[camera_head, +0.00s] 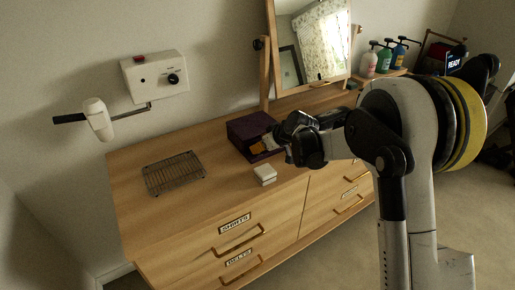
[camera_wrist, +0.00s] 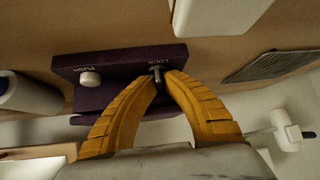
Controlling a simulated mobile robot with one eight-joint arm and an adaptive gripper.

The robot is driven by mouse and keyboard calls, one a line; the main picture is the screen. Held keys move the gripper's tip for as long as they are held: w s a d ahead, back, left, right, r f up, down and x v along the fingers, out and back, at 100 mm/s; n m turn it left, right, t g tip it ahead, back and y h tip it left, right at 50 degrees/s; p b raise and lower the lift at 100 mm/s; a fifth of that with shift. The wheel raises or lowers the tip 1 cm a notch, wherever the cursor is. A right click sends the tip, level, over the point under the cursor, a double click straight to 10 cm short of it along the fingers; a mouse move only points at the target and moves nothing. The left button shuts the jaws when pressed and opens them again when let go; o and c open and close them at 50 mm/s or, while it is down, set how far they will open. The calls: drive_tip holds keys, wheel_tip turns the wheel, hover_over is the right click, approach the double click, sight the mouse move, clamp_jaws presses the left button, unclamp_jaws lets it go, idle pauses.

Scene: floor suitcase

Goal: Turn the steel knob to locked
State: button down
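A dark purple box (camera_head: 243,131) stands on the wooden dresser in the head view. In the wrist view the purple box (camera_wrist: 105,66) shows a face with a small steel knob (camera_wrist: 157,74) beside the word LOCK. A round white button (camera_wrist: 90,79) marked PUSH is on the same face. My gripper (camera_wrist: 161,79) has its two yellow fingers reaching to the knob, with the tips close together on either side of it. The knob's lower part is partly hidden between the fingertips. In the head view my gripper (camera_head: 270,141) is at the box's front right side and hides part of it.
A wire rack (camera_head: 174,173) and a small white block (camera_head: 265,175) lie on the dresser (camera_head: 215,200). A mirror (camera_head: 308,45) stands behind the box. A white switch box (camera_head: 155,76) hangs on the wall at left. Pump bottles (camera_head: 384,57) stand at back right.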

idle(0.3)
drive_tip(key=shift+s+a+m+h, duration=0.1)
drive_tip(key=shift+m+h, duration=0.2)
drive_tip(key=shift+m, duration=0.2)
drive_tip(key=shift+m+t+h, duration=0.4)
drive_tip(key=shift+m+t, duration=0.2)
drive_tip(key=shift+m, duration=0.1)
drive_tip(key=c, duration=1.6)
unclamp_jaws()
drive_tip(key=v, duration=1.2)
